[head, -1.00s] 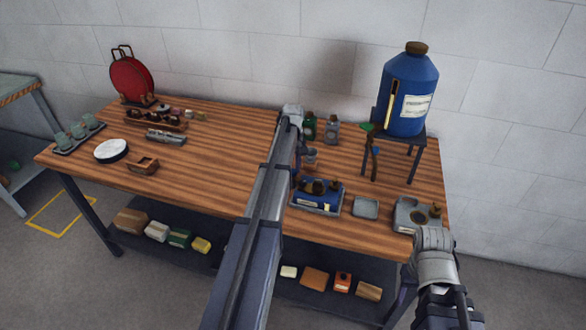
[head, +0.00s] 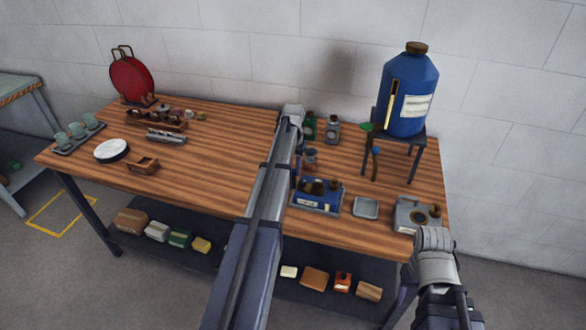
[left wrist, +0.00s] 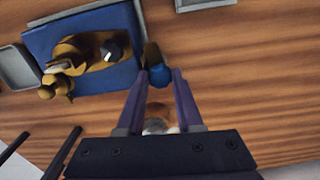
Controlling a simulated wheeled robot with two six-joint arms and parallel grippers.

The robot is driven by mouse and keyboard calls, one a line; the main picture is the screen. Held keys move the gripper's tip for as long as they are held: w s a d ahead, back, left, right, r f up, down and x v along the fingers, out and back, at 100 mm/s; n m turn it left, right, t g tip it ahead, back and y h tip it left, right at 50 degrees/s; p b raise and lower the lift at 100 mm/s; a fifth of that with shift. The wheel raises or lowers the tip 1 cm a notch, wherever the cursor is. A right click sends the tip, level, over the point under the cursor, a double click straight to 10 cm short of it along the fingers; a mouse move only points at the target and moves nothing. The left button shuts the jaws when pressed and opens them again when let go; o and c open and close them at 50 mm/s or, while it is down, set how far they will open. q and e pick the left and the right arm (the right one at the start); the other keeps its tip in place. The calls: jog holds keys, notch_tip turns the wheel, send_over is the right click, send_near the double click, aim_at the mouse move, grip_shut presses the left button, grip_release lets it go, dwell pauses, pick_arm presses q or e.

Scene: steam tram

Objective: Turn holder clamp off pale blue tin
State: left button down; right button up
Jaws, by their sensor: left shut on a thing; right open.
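My left gripper (left wrist: 160,76) points down over the workbench. In the left wrist view its two purple fingers are closed on a small piece with a rounded blue end (left wrist: 158,77) and a dark brown part beyond it. I cannot tell whether this piece is the clamp. A small pale grey-blue tin or jar (head: 310,156) stands beside my left gripper in the head view, partly hidden. A pale and orange thing (left wrist: 158,125) shows between the fingers, mostly covered by my gripper. My right arm comes in at the lower right; its fingers do not show.
A blue tray with a brass engine (head: 318,196) lies close to my left gripper. A small grey dish (head: 365,207) and a grey box (head: 410,215) are to its right. Bottles (head: 332,130) and a big blue drum (head: 408,95) stand behind.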

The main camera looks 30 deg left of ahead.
aim_at(293, 170)
pick_arm(q)
jog(key=shift+m, duration=0.9)
jog(key=c, duration=0.6)
grip_release()
jog(key=shift+o, duration=0.2)
jog(key=shift+r, duration=0.1)
notch_tip(293, 170, up, 8)
jog(key=p, duration=0.8)
jog(key=shift+f, duration=0.2)
